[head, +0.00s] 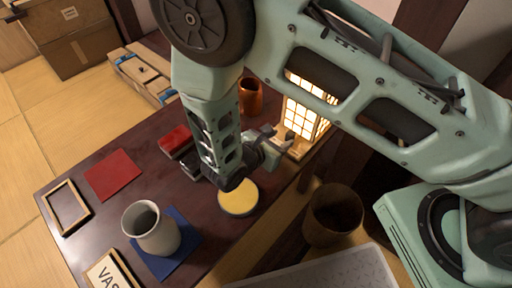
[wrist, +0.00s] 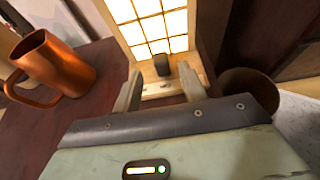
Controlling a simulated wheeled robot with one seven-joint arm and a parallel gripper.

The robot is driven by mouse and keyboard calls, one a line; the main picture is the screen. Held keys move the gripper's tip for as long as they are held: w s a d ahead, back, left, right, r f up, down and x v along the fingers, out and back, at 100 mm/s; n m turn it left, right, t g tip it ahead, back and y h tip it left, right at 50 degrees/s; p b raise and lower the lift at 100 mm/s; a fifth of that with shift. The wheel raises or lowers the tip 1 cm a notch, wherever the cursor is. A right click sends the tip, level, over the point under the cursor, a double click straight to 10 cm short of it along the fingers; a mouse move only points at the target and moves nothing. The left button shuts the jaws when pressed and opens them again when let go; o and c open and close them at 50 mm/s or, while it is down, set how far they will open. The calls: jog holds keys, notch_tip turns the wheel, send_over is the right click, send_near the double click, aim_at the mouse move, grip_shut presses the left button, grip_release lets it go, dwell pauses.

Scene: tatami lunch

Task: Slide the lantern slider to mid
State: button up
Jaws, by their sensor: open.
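The lantern (head: 303,118) stands at the right edge of the dark table, with a lit paper grid above a light wooden base. It also shows in the wrist view (wrist: 150,25). Its slider, a dark knob (wrist: 161,65), stands on the base just under the grid. My gripper (wrist: 162,86) is open, with one finger on each side of the knob's line. The knob appears just beyond the fingertips, between them; I cannot tell whether either finger touches it. In the head view my gripper (head: 277,137) is at the lantern's base, and my arm hides part of the lantern.
A copper mug (wrist: 62,68) stands left of the lantern. The table (head: 110,215) also holds a red box (head: 175,139), a yellow-topped round thing (head: 239,198), a grey cup (head: 152,232) on a blue mat and a red cloth (head: 113,174). A brown bin (head: 333,213) stands at right.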

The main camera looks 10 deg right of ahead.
jog(key=p+v, duration=0.1)
jog(key=v, duration=1)
jog(key=shift+a+p, duration=0.2)
jog(key=shift+p, duration=0.2)
jog(key=shift+s+r, duration=0.1)
jog(key=shift+r, duration=0.05)
jog(key=s+d+r+m+g+y, duration=0.35)
jog(key=s+r+m+y, duration=0.35)
jog(key=r, duration=0.3)
jog(key=s+d+r+m+g+y, duration=0.2)
jog(key=s+r+m+g+y, duration=0.3)
jog(key=r+m, duration=0.5)
notch_tip(320, 180, up, 26)
jog(key=s+p, duration=0.1)
jog(key=p, duration=2.4)
jog(key=shift+t+p, duration=0.3)
jog(key=shift+t, duration=0.15)
jog(key=shift+s+d, duration=0.1)
jog(key=shift+s, duration=0.05)
